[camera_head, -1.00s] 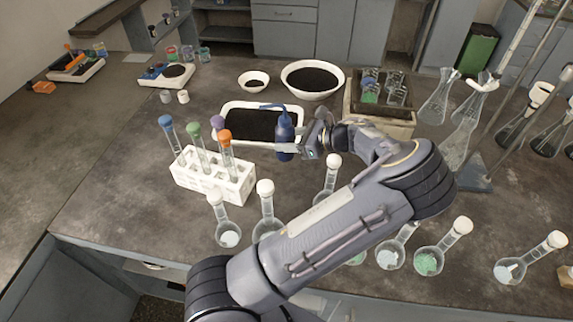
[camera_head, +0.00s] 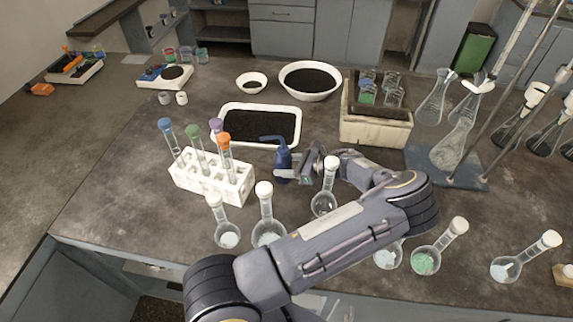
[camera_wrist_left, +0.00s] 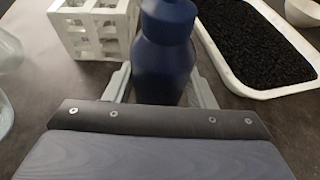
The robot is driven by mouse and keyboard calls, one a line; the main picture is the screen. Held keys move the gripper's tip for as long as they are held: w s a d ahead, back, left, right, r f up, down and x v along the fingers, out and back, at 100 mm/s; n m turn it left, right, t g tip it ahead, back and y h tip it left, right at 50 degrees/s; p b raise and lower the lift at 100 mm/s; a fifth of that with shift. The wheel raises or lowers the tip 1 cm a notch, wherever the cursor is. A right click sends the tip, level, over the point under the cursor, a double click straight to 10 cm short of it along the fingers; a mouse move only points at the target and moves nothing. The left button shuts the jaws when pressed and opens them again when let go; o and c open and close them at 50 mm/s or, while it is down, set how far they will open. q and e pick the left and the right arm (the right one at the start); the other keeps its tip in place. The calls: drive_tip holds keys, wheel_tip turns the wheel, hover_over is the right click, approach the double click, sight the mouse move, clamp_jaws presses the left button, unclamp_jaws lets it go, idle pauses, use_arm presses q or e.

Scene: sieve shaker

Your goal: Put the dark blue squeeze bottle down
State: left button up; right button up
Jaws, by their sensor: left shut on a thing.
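The dark blue squeeze bottle (camera_head: 283,161) stands upright between the fingers of my left gripper (camera_head: 284,174), just right of the white test tube rack and in front of the black-filled tray. In the left wrist view the bottle (camera_wrist_left: 165,60) sits between the two fingers of the gripper (camera_wrist_left: 162,88). My left gripper is shut on it. The bottle's base is hidden in the wrist view, and I cannot tell whether it touches the table. My right gripper is not in view.
The white rack (camera_head: 212,182) with capped tubes is close on the left. The white tray (camera_head: 259,107) lies behind. Stoppered flasks (camera_head: 267,225) stand in front, with one (camera_head: 325,190) close by my gripper. A wooden box (camera_head: 375,125) is at the back right.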

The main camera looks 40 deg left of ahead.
use_arm(q)
drive_tip(key=shift+f, duration=0.2)
drive_tip(key=o, duration=0.6)
drive_tip(key=shift+r, duration=0.2)
drive_tip(key=b+v, duration=0.2)
drive_tip(key=v, duration=1)
drive_tip(key=shift+w, duration=0.1)
